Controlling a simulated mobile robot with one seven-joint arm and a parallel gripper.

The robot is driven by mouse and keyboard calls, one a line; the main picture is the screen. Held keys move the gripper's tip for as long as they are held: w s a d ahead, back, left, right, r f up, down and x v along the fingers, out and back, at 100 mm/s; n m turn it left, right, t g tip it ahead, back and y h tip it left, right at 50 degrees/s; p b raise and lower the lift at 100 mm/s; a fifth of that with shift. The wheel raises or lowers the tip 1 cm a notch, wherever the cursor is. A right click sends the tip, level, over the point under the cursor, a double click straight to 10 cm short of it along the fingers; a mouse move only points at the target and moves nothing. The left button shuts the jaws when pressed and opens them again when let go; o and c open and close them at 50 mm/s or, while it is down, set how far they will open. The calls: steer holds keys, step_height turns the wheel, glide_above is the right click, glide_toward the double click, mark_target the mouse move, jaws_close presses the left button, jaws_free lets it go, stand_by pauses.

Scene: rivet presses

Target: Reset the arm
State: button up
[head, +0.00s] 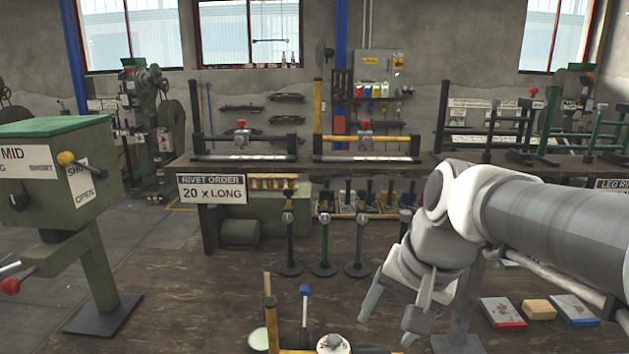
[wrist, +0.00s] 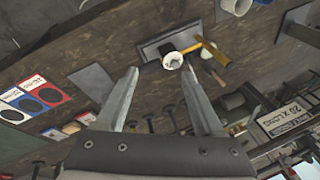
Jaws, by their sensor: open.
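My gripper (head: 386,330) hangs at the end of my arm, which reaches in from the right over the brown table in the head view. Its two fingers point down and are spread apart. In the wrist view the gripper (wrist: 160,72) shows open fingers with nothing between them. A white round-topped item (wrist: 172,61) on a grey plate appears just beyond the fingertips in that view, apart from them.
A green machine (head: 60,150) stands at left. Several slim posts (head: 324,240) stand mid-table. A blue-topped lever (head: 305,292) is at the front. Flat boxes (head: 502,312) lie at right. Behind, a bench holds press frames (head: 367,140); the rivet order sign (head: 212,189) hangs there.

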steer(key=s+d+n+t+h, duration=0.1)
steer(key=s+d+n+t, duration=0.1)
steer(key=s, duration=0.6)
steer(key=d+n, duration=0.1)
steer(key=n, duration=0.1)
steer(key=shift+d+f+n+h+p, duration=0.2)
steer(key=shift+f+n+h+p, duration=0.05)
steer(key=shift+n+h+p, duration=0.15)
steer(key=shift+s+d, duration=0.1)
steer(key=shift+s, duration=0.1)
steer(key=shift+c, duration=0.2)
steer(key=shift+s+f+n, duration=0.15)
steer(key=shift+n, duration=0.15)
steer(key=shift+c, duration=1.4)
steer(key=shift+s, duration=0.1)
